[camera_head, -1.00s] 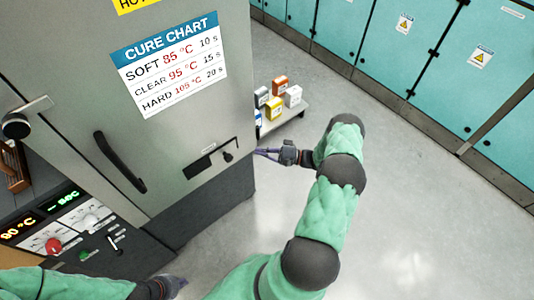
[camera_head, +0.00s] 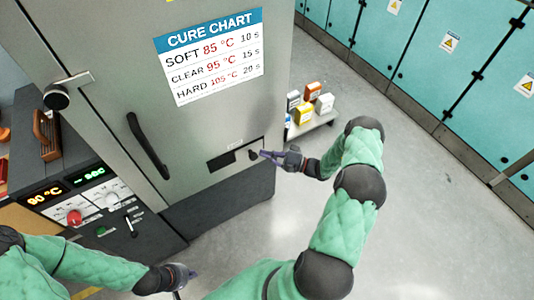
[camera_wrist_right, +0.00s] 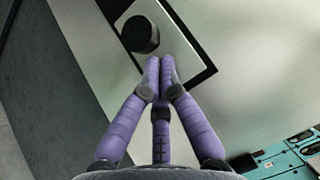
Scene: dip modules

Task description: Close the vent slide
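The vent slide (camera_head: 241,155) is a pale plate with a black knob (camera_head: 253,155), low on the right of the grey oven door. To its left a dark vent opening (camera_head: 221,161) shows uncovered. My right gripper (camera_head: 265,154) is just right of the knob. In the right wrist view, its purple fingertips (camera_wrist_right: 159,76) are together with nothing visible between them, just below the knob (camera_wrist_right: 140,34) and over the edge of the slide plate. Whether they touch it is unclear. My left gripper (camera_head: 187,274) is low at the bottom, away from the vent; its fingers are unclear.
A black door handle (camera_head: 147,146) stands out left of the vent. A control panel (camera_head: 95,205) with dials is at the lower left. A low shelf (camera_head: 312,125) with several small boxes stands behind the door's right edge. Open floor lies to the right.

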